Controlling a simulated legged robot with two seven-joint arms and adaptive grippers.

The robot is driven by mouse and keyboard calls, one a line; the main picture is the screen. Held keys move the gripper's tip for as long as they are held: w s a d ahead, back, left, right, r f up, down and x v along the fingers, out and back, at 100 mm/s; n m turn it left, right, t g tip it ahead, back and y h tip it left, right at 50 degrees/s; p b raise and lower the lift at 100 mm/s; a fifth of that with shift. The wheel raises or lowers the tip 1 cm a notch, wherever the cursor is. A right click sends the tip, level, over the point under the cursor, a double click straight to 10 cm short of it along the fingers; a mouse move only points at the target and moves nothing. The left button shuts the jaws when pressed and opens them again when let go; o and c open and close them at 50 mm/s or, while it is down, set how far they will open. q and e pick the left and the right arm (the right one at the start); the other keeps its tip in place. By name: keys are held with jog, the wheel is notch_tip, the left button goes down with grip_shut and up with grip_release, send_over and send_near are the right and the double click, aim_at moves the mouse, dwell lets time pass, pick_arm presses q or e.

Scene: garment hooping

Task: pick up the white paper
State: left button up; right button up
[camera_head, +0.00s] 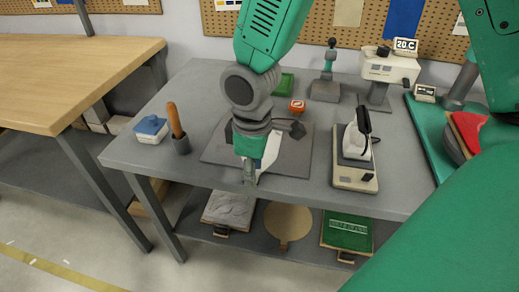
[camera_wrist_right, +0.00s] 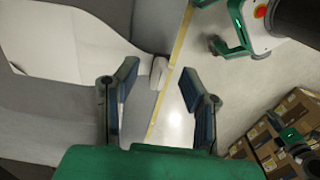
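The white paper (camera_head: 272,150) lies on a dark grey board on the grey table, partly hidden behind my right gripper (camera_head: 250,178) in the head view. In the right wrist view, a broad pale sheet (camera_wrist_right: 75,48), apparently the paper, spreads at the left, beside the left-hand finger. My right gripper (camera_wrist_right: 160,76) is open there, with a clear gap between its fingertips. A small pale piece (camera_wrist_right: 158,72) shows between the fingers near the table edge; I cannot tell whether it belongs to the paper or whether a finger touches it. My left gripper is not in view.
The grey table (camera_head: 312,191) has a white iron (camera_head: 356,140) on a stand right of the board. A blue-lidded box (camera_head: 151,128) and a wooden-handled tool (camera_head: 176,122) stand left. A machine (camera_head: 390,68) stands behind. Several plates lie on the shelf below.

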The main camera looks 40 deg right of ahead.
jog(key=shift+d+f, duration=0.3)
jog(key=shift+f, duration=0.6)
jog(key=shift+a+r, duration=0.1)
jog(key=shift+c, duration=0.4)
jog(key=shift+a, duration=0.15)
jog(key=c, duration=0.6)
jog(key=shift+a+r, duration=0.1)
jog(key=shift+a, duration=0.1)
grip_shut()
jog(key=shift+d, duration=0.1)
